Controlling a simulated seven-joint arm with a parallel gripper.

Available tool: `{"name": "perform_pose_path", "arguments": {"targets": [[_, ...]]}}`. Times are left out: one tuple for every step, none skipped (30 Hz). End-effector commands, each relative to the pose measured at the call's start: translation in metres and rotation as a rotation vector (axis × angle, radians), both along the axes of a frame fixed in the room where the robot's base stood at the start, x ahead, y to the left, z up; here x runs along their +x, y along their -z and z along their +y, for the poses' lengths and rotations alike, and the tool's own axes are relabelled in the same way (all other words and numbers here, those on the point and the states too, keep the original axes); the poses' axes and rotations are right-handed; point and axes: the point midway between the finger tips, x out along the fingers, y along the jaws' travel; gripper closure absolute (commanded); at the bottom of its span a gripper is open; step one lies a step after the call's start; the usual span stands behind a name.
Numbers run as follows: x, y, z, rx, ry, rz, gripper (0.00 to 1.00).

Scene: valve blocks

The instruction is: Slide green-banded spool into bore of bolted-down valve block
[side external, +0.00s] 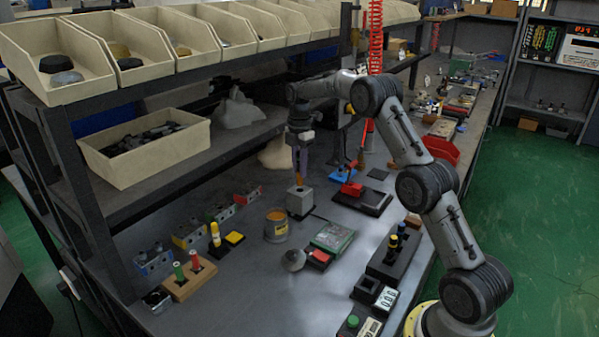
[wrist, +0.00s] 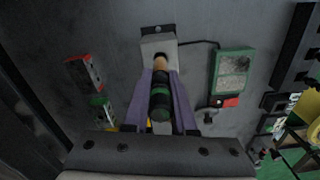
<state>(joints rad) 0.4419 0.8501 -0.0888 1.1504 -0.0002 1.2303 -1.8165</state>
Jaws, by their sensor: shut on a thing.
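The green-banded spool (wrist: 160,98) is between my gripper's two purple fingers in the wrist view. It has dark and green bands and a copper-coloured end pointing at the block. My gripper (side external: 299,173) is shut on it, pointing down above the grey valve block (side external: 300,203). The block also shows in the wrist view (wrist: 158,41), with a dark bore opening by the spool's copper end. In the side view the orange-copper end is close above the block's top. I cannot tell whether the tip has entered the bore. The fingers partly hide the spool.
A wooden stand with red and green pegs (side external: 190,279) is at the front left. Shelving with bins (side external: 150,148) overhangs the left side.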

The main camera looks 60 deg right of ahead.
Motion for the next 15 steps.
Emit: {"name": "perform_pose_path", "arguments": {"targets": [[0.000, 0.008, 0.000, 0.000, 0.000, 0.000, 1.00], [0.000, 0.011, 0.000, 0.000, 0.000, 0.000, 1.00], [0.000, 0.014, 0.000, 0.000, 0.000, -0.001, 1.00], [0.000, 0.016, 0.000, -0.001, 0.000, -0.002, 1.00], [0.000, 0.016, 0.000, -0.002, 0.000, -0.003, 1.00], [0.000, 0.016, 0.000, -0.002, 0.000, -0.003, 1.00], [0.000, 0.016, 0.000, -0.002, 0.000, -0.003, 1.00], [0.000, 0.016, 0.000, -0.002, 0.000, -0.003, 1.00], [0.000, 0.016, 0.000, -0.002, 0.000, -0.003, 1.00], [0.000, 0.016, 0.000, -0.002, 0.000, -0.003, 1.00], [0.000, 0.016, 0.000, -0.002, 0.000, -0.003, 1.00], [0.000, 0.016, 0.000, -0.002, 0.000, -0.003, 1.00], [0.000, 0.017, 0.000, -0.001, 0.000, -0.002, 1.00], [0.000, 0.018, 0.000, -0.001, 0.000, -0.002, 1.00], [0.000, 0.019, 0.000, -0.001, 0.000, -0.002, 1.00]]}}
